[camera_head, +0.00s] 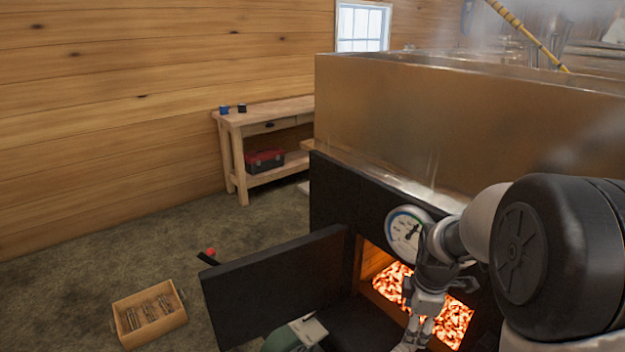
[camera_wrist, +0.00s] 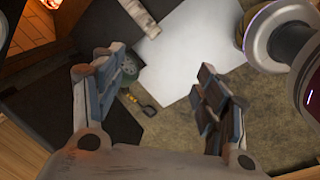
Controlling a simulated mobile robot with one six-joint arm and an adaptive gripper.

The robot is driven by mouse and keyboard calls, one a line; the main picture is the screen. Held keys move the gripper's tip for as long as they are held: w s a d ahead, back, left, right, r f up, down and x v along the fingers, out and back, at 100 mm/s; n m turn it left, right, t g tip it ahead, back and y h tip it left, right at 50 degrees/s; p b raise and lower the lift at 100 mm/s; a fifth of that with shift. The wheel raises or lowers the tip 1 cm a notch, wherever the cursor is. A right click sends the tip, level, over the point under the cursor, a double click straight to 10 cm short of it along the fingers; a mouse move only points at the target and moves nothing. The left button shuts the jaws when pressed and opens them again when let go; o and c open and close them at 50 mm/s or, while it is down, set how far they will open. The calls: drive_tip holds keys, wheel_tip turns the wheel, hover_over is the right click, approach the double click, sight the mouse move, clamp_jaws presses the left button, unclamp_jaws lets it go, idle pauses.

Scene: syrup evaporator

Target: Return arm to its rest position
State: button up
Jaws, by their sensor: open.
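My arm reaches in from the right of the head view. My gripper (camera_head: 420,318) hangs fingers-down in front of the glowing firebox opening (camera_head: 458,322), overlapping it in the picture. In the wrist view my gripper (camera_wrist: 160,88) has its two fingers spread wide apart with nothing between them. Behind the gap show the floor, a white sheet-like surface (camera_wrist: 190,50) and a small dark tool with a yellow part (camera_wrist: 143,104). How far the fingers are from the firebox, I cannot tell.
The black firebox door (camera_head: 275,285) stands open to the left of the opening. A round gauge (camera_head: 407,230) is above it, under the steaming metal pan (camera_head: 460,120). A wooden crate with sticks (camera_head: 180,322) is on the floor; a workbench (camera_head: 265,115) holds a red toolbox (camera_head: 265,160).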

drive_tip(key=s+a+r+m+t, duration=0.1)
drive_tip(key=s+a+r+m, duration=0.1)
drive_tip(key=s+r+m, duration=0.3)
drive_tip(key=s+a+r+m, duration=0.3)
drive_tip(key=s+r+m, duration=0.2)
drive_tip(key=s, duration=0.6)
drive_tip(key=s+a+r+m+t, duration=0.1)
drive_tip(key=s+a+r+m, duration=0.2)
drive_tip(key=s, duration=0.6)
wheel_tip(320, 180, up, 2)
drive_tip(key=shift+a+m+t, duration=0.25)
drive_tip(key=shift+m+t, duration=0.05)
drive_tip(key=shift+m, duration=0.7)
